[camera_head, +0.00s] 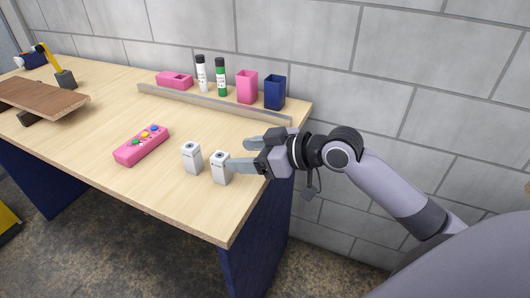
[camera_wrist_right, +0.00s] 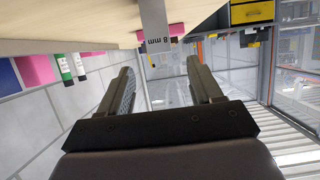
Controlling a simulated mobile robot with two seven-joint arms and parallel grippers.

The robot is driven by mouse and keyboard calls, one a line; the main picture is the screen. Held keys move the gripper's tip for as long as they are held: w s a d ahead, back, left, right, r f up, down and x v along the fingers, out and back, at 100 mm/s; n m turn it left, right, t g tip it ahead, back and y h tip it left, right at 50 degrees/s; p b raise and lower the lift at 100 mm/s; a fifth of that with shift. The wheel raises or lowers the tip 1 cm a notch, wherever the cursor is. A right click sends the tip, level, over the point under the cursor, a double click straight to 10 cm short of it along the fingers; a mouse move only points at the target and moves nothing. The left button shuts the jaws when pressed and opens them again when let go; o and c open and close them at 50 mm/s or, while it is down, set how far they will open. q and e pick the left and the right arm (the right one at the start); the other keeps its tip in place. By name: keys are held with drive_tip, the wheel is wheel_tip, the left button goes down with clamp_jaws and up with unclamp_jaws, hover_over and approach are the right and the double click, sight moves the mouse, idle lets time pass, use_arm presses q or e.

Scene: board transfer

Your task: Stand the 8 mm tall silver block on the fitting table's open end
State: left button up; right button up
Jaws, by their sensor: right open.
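Two small silver-grey blocks stand upright on the wooden table (camera_head: 105,138) near its front edge: one block on the left (camera_head: 191,158) and one block on the right (camera_head: 220,169). A block marked "8 mm" (camera_wrist_right: 154,28) shows at the top of the right wrist view; I cannot surely tell which of the two it is. My right gripper (camera_head: 243,154) is open and empty, its fingers pointing left, close beside the right block. In the wrist view its fingers are apart and the marked block is not between them. My left gripper is not in view.
A pink tray with coloured knobs (camera_head: 141,145) lies left of the blocks. A grey rail (camera_head: 210,103) runs along the back, with pink and blue cups (camera_head: 274,92) and markers (camera_head: 221,78) behind it. A brown board (camera_head: 40,97) sits raised at the far left.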

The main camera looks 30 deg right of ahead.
drive_tip(key=v, duration=0.4)
drive_tip(key=shift+s+d+r, duration=0.15)
drive_tip(key=shift+s, duration=0.15)
drive_tip(key=s+a+f+m+g+h, duration=0.25)
drive_tip(key=s+f, duration=0.55)
drive_tip(key=f, duration=0.4)
drive_tip(key=s+d+f+m+g+h, duration=0.2)
drive_tip(key=s+f+h, duration=0.15)
drive_tip(key=s, duration=0.45)
drive_tip(key=s+d+f+m+g+h, duration=0.1)
drive_tip(key=s+d+f+g+h, duration=0.15)
drive_tip(key=s+f, duration=0.4)
drive_tip(key=w+a+f+t+y, duration=0.2)
drive_tip(key=w+a+f+t, duration=0.2)
drive_tip(key=w+f+t, duration=0.2)
drive_tip(key=shift+f+t+p, duration=0.35)
drive_tip(key=shift+f+t, duration=0.05)
